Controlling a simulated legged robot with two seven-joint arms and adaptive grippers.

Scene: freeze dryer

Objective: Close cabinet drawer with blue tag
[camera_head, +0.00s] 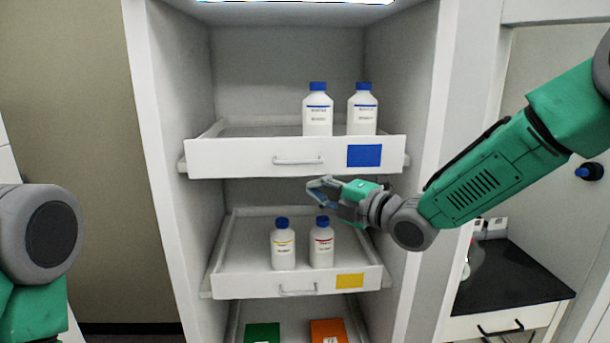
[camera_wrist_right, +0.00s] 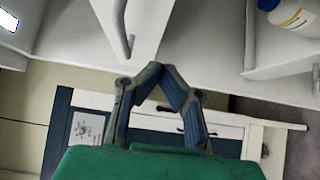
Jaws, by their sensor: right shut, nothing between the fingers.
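The drawer with the blue tag (camera_head: 228,158) is the upper one in the white cabinet. It is pulled out, showing part of its inside. Its blue tag (camera_head: 364,155) is on the right of the front panel, and its handle (camera_head: 298,160) is in the middle. Two white bottles with blue caps (camera_head: 318,112) (camera_head: 362,110) stand in it. My right gripper (camera_head: 314,189) is shut and empty, just below this drawer's front and above the lower drawer's bottles. In the right wrist view my shut fingers (camera_wrist_right: 162,74) are near a drawer handle (camera_wrist_right: 126,35). My left gripper is out of view.
The lower drawer with a yellow tag (camera_head: 240,287) is also pulled out and holds two bottles (camera_head: 283,245) (camera_head: 322,243). Below it, another compartment holds green (camera_head: 262,333) and orange (camera_head: 328,331) items. A black counter (camera_head: 512,277) stands at the right.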

